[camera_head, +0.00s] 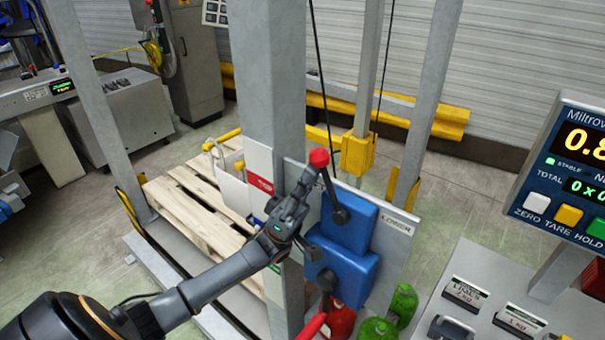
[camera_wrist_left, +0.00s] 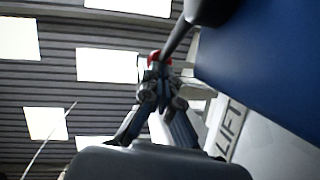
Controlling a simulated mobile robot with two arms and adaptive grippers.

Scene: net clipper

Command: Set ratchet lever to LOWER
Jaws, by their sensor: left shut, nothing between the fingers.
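The ratchet lever is a dark bar with a red ball knob (camera_head: 319,157), tilted up and left from a dark hub (camera_head: 340,216) on the blue ratchet housing (camera_head: 357,232). My left gripper (camera_head: 309,178) is shut and empty, its tips close to the knob, seemingly just left of or below it. In the left wrist view the red knob (camera_wrist_left: 155,59) shows behind the gripper tips (camera_wrist_left: 158,80); I cannot tell whether they touch. A LIFT label (camera_wrist_left: 230,120) shows on the pale panel there. A label seeming to read LOWER (camera_head: 402,225) is right of the housing. My right gripper is not in view.
A grey steel post (camera_head: 270,90) stands left of the housing. A wooden pallet (camera_head: 190,205) lies behind. A second red handle (camera_head: 312,326) and green weights (camera_head: 403,300) are below. A scale display (camera_head: 572,165) and a grey weight bench (camera_head: 470,262) stand right.

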